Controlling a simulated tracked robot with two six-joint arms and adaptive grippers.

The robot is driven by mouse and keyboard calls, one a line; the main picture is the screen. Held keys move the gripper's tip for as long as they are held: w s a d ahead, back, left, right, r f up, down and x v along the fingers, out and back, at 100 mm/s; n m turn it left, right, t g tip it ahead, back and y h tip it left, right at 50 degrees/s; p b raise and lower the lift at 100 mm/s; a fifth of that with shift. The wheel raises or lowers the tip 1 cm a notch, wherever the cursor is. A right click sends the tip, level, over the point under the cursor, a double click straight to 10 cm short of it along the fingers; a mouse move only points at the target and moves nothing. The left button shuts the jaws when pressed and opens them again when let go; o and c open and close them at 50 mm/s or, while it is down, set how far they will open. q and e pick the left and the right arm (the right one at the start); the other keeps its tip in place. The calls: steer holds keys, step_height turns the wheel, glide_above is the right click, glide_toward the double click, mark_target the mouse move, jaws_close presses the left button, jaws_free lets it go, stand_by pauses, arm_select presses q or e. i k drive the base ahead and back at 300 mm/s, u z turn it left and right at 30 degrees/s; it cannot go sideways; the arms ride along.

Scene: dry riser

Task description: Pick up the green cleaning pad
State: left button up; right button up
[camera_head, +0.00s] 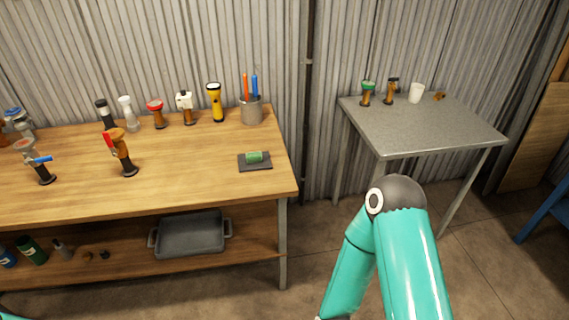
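The green cleaning pad (254,157) is a small green block or roll. It lies on a flat dark tray or mat (262,166) near the right end of the wooden workbench. My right arm's teal links rise at the bottom right, in front of the floor between the two tables. The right gripper is not visible. Only a sliver of teal from my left arm shows at the bottom left corner, and the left gripper is out of view. Nothing touches the pad.
The wooden workbench (200,155) holds several valves and fittings, a yellow flashlight (215,103) and a grey cup (251,111) with pens behind the pad. A grey tray (190,235) sits on the lower shelf. A grey table (430,125) stands at right. Bench around the pad is clear.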

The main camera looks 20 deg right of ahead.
mark_target(252, 158)
steer(key=u, duration=0.25)
steer(key=i, duration=0.75)
steer(key=z, duration=0.25)
steer(key=k, duration=0.8)
steer(key=u, duration=0.15)
steer(key=i, duration=1)
